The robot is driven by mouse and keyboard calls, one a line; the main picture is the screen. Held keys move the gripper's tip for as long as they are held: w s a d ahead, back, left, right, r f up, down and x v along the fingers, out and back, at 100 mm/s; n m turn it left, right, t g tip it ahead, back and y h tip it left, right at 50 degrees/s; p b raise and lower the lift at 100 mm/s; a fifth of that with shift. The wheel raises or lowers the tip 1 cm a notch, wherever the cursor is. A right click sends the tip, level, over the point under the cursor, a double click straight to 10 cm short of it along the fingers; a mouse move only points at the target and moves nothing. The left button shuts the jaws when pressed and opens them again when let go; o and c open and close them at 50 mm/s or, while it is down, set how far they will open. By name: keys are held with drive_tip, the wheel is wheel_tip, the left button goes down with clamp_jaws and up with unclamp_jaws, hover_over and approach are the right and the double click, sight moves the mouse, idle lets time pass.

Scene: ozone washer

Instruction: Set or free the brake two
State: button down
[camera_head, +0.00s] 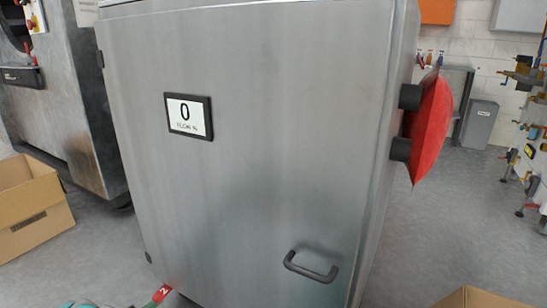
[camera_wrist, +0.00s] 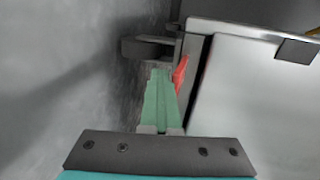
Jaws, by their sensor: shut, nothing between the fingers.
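A red brake pedal marked 2 (camera_head: 162,293) shows at the bottom edge of the head view, by the lower left corner of the steel cabinet. In the wrist view a red part (camera_wrist: 181,74), which looks like the same pedal, sits just right of my fingertips, beside the cabinet. My gripper (camera_wrist: 160,80) has its green fingers shut together and empty. The fingers reach forward beside the red part; I cannot tell whether they touch it. They hide some of it.
The steel cabinet (camera_head: 250,140) fills the middle, with a display reading 0 (camera_head: 188,116) and a dark handle (camera_head: 310,267). A dark bracket (camera_wrist: 150,47) lies ahead in the wrist view. A cardboard box (camera_head: 30,210) stands left.

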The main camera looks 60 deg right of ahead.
drive_tip(key=f+v, duration=0.2)
drive_tip(key=v, duration=0.6)
drive_tip(key=shift+a+r+p, duration=0.4)
drive_tip(key=shift+a, duration=0.1)
idle(0.5)
